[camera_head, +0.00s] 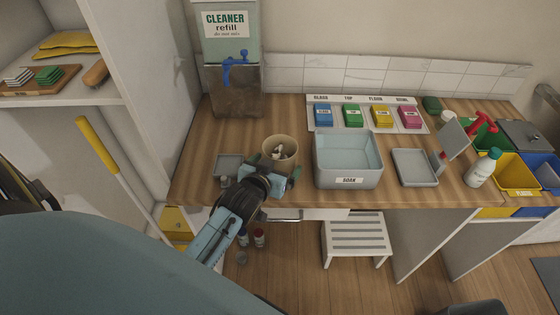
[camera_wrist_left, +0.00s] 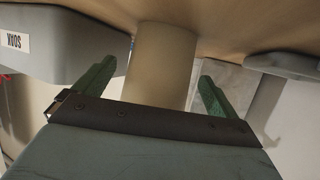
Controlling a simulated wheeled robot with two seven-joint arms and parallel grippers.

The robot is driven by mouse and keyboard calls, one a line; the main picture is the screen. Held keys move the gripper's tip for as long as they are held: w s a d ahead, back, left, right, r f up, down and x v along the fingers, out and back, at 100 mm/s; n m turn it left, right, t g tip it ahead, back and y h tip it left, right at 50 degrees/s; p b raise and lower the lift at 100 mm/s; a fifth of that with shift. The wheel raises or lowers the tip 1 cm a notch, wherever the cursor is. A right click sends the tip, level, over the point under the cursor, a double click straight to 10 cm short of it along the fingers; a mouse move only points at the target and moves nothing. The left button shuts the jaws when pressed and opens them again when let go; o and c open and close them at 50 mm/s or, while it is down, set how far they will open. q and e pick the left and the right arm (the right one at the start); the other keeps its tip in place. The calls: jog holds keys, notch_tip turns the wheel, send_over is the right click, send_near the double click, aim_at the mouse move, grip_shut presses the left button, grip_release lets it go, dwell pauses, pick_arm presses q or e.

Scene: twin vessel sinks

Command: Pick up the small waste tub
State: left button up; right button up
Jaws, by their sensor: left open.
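The small waste tub (camera_head: 281,146) is a beige round cup with some pale scraps inside. It stands upright on the wooden counter, left of the SOAK basin. My left gripper (camera_head: 273,170) is at the tub's near side with its green fingers apart. In the left wrist view the tub (camera_wrist_left: 161,65) shows between the two open fingers (camera_wrist_left: 155,82), with gaps at both sides. The gripper is not closed on it. My right gripper is not in view.
The grey SOAK basin (camera_head: 347,174) stands close on the right. A small grey tray (camera_head: 228,163) lies close on the left. The cleaner refill dispenser (camera_head: 233,60) stands behind left. Colored sponges (camera_head: 352,116) line the back. A white step stool (camera_head: 357,232) is below.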

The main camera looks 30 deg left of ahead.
pick_arm(q)
jog(key=shift+x, duration=0.95)
jog(key=shift+c, duration=0.3)
jog(key=c, duration=1)
